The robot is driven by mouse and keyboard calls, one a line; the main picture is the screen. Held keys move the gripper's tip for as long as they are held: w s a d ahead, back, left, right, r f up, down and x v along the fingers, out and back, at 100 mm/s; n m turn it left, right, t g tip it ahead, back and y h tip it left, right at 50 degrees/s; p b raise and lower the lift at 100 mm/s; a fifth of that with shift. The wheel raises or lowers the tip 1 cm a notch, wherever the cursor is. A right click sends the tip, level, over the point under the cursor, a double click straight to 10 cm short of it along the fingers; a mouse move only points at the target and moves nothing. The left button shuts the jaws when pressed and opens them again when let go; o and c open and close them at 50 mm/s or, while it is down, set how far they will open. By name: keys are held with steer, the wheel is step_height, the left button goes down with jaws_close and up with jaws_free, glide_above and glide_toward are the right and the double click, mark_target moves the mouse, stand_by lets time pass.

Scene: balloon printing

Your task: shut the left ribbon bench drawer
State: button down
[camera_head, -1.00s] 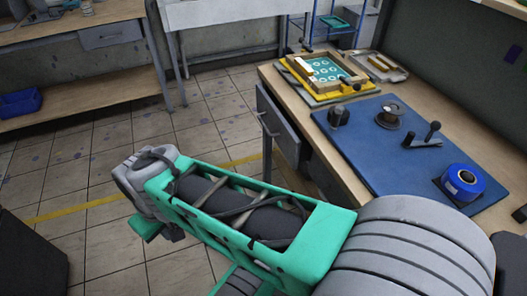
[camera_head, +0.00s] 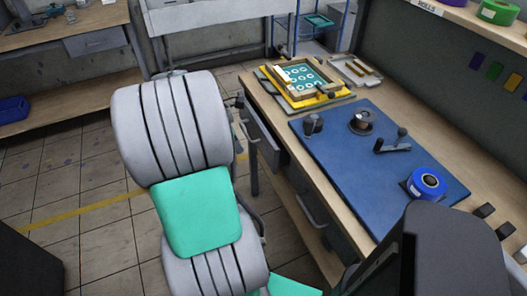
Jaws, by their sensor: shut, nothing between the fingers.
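The ribbon bench (camera_head: 345,235) runs along the right side, its wooden top bearing a blue mat. Its left drawer (camera_head: 265,138), grey, is at the far end of the bench front and stands out a little from it. A grey bar handle (camera_head: 244,130) shows at its front. A second drawer handle (camera_head: 312,208) shows nearer to me and looks flush with the bench. My arm, with grey ribbed sleeves and green covers, fills the middle, left of the bench.
On the blue mat (camera_head: 345,190) sit a blue ribbon roll (camera_head: 426,184), a spool (camera_head: 361,122) and a lever tool (camera_head: 393,143). A yellow-based printing frame (camera_head: 303,80) stands at the far end. Tiled floor (camera_head: 85,175) lies clear left of my arm.

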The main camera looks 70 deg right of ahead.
steer(key=s+d+f, duration=0.6)
steer(key=f, duration=0.3)
steer(key=shift+s+f+b, duration=0.15)
steer(key=shift+s+b, duration=0.05)
steer(key=shift+b, duration=0.25)
steer(key=shift+d, duration=0.15)
